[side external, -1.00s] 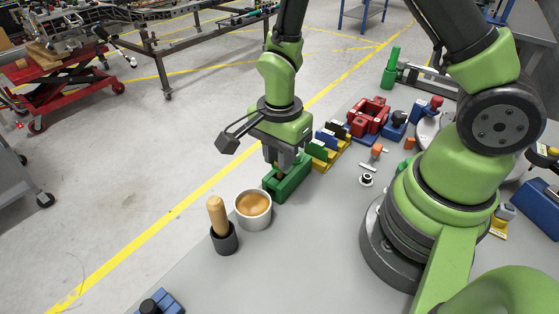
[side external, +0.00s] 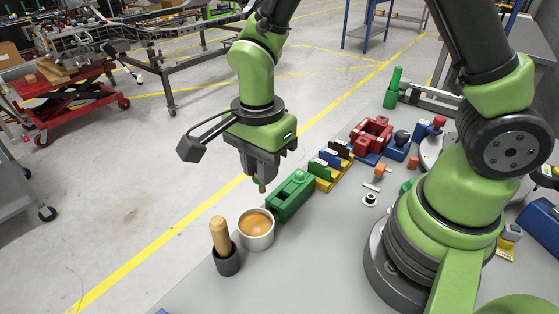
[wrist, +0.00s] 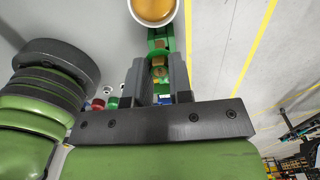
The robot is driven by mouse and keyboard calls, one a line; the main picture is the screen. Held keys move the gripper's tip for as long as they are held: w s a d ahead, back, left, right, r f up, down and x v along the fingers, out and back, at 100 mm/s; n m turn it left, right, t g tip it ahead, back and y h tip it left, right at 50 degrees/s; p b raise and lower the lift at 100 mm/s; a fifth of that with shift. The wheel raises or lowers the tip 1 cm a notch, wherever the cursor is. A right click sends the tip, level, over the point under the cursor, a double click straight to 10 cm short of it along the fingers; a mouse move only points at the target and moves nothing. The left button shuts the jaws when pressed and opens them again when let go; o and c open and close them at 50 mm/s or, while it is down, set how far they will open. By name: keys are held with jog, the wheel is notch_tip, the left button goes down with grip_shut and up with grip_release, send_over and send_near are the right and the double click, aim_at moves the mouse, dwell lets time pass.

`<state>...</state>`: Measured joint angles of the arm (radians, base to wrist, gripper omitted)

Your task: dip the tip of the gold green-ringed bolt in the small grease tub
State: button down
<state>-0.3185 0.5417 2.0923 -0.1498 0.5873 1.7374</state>
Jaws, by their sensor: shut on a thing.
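My gripper (side external: 258,180) is shut on the gold green-ringed bolt (side external: 262,188), whose gold tip points down below the fingers. The jaws hide most of the bolt. In the wrist view the bolt (wrist: 159,73) shows between the two fingers. The small grease tub (side external: 245,241) is a white round cup with amber grease, on the bench. My gripper is above and behind the tub, and the bolt tip is apart from it. The tub (wrist: 133,13) also shows at the top of the wrist view.
A green block (side external: 290,199) stands right beside the tub and close to the bolt. A wooden-handled tool in a dark cup (side external: 226,258) stands left of the tub. Yellow-blue holders (side external: 330,172) and a red fixture (side external: 371,135) stand farther back. The front bench is mostly clear.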

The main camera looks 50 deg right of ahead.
jog(key=shift+s+a+f, duration=0.1)
jog(key=shift+a+f, duration=0.55)
jog(key=shift+f, duration=0.25)
jog(key=shift+s+a+f, duration=0.1)
jog(key=shift+a+f, duration=0.55)
jog(key=shift+f, duration=0.25)
jog(key=shift+f, duration=0.1)
jog(key=shift+f, duration=1.6)
notch_tip(320, 180, up, 7)
jog(key=shift+f, duration=0.2)
